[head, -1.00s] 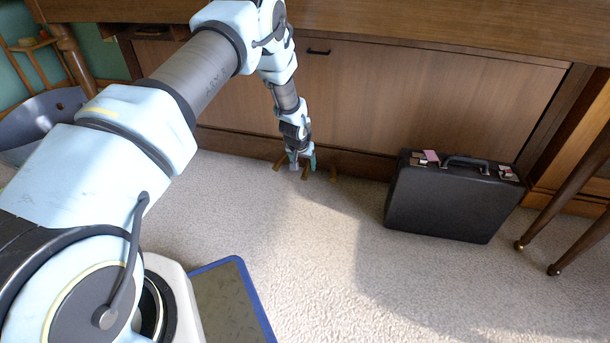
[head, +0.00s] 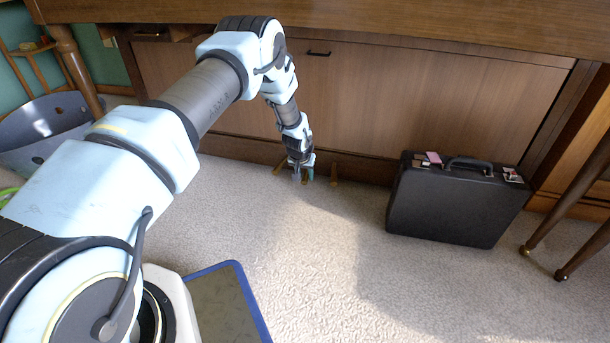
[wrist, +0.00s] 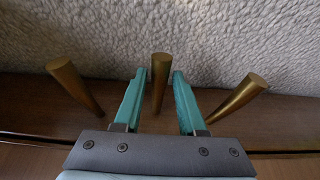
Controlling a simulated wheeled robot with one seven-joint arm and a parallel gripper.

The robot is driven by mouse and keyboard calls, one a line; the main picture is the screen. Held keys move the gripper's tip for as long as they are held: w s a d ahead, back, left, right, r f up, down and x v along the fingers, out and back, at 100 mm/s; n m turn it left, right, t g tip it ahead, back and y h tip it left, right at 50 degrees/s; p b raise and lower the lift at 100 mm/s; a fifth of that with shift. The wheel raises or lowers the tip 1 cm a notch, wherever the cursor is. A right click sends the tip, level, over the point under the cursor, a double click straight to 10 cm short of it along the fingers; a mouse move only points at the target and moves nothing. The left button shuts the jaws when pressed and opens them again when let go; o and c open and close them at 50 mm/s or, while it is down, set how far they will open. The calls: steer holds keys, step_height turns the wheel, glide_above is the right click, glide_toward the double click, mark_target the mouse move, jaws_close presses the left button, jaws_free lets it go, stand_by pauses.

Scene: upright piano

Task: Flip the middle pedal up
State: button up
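Three brass pedals stick out from the base of the piano. In the wrist view the middle pedal (wrist: 159,80) lies between the two teal fingers of my gripper (wrist: 159,95), with a gap on each side. My gripper is open. The left pedal (wrist: 74,86) and the right pedal (wrist: 239,96) stand outside the fingers. In the head view my gripper (head: 303,176) is low at the piano's base and largely hides the middle pedal. The outer pedals show to its left (head: 279,168) and right (head: 334,174).
The piano's lower panel (head: 400,100) rises behind the pedals. A black briefcase (head: 455,205) stands on the carpet (head: 310,260) to the right. Dark wooden legs (head: 570,205) are at the far right. A grey bin (head: 45,130) is at the left. Carpet in front of the pedals is clear.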

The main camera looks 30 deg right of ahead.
jaws_close()
stand_by(0.9)
